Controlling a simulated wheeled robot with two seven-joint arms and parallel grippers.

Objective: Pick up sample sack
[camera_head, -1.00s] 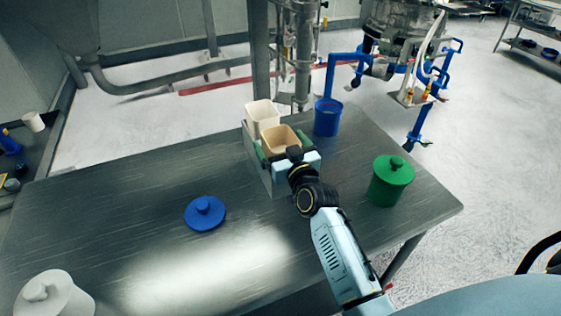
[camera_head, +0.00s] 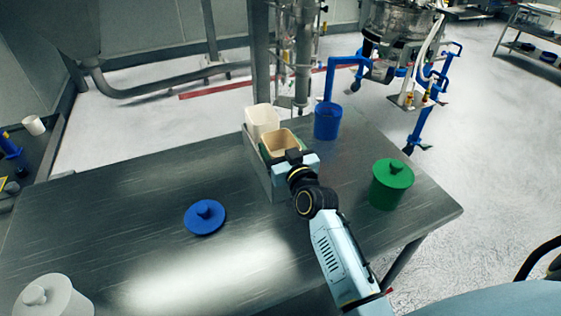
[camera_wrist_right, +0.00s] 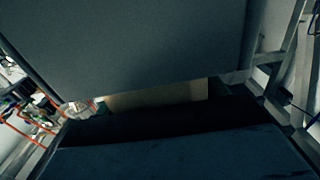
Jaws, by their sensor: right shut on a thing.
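The tan open-topped sack (camera_head: 281,141) stands at the front end of a grey metal holder on the table, in front of a cream open-topped sack (camera_head: 262,119). I take the tan one as the sample sack. My right gripper (camera_head: 287,157) reaches it from the front and is shut on it, at its upper part. In the right wrist view a strip of the tan sack (camera_wrist_right: 157,95) shows between dark and grey surfaces; the rest is hidden. My left gripper is in neither view.
A steel post (camera_head: 259,60) stands behind the holder. The left middle of the table is clear.

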